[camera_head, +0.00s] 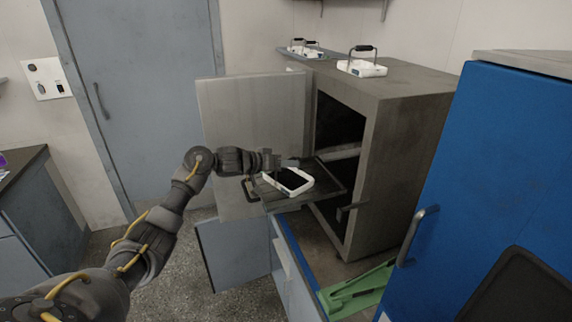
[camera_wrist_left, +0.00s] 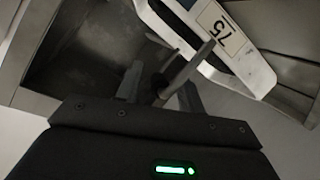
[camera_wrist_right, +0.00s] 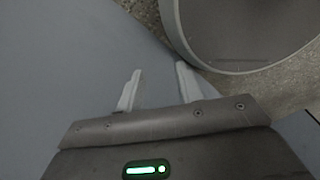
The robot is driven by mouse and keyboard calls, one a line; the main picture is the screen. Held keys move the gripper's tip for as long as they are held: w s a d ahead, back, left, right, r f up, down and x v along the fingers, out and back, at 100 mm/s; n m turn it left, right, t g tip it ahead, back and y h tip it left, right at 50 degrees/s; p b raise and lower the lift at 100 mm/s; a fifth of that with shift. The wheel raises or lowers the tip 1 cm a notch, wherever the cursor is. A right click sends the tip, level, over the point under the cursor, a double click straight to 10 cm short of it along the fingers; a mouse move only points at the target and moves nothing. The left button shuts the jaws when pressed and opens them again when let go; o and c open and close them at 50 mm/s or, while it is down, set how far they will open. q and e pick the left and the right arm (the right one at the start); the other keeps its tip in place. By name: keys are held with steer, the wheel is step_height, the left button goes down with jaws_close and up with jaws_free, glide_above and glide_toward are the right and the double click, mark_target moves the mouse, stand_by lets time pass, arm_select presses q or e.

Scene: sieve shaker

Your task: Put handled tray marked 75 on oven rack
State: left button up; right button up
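The white handled tray (camera_head: 306,187) with dark contents sits on the dark rack (camera_head: 330,178), which sticks out of the open oven (camera_head: 405,150). In the left wrist view the tray's label reads 75 (camera_wrist_left: 221,28). My left gripper (camera_head: 288,163) is right at the tray, over its far edge. In the left wrist view its fingers (camera_wrist_left: 160,85) stand apart on either side of the tray's handle (camera_wrist_left: 195,62); I see no clear pinch. My right gripper (camera_wrist_right: 158,75) is open and empty, and outside the head view.
The oven door (camera_head: 250,115) stands open on the left. Other white handled trays (camera_head: 362,68) stand on the oven top. A green object (camera_head: 355,293) lies on the counter below the oven. A blue cabinet (camera_head: 470,170) bounds the right side.

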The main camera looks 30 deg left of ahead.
arm_select(q)
steer(key=shift+r, duration=0.25)
steer(key=shift+s+a, duration=0.25)
steer(key=shift+s, duration=0.1)
steer(key=b+v, duration=0.3)
steer(key=v, duration=0.8)
steer(key=shift+s+r, duration=0.1)
steer(key=shift+r, duration=0.05)
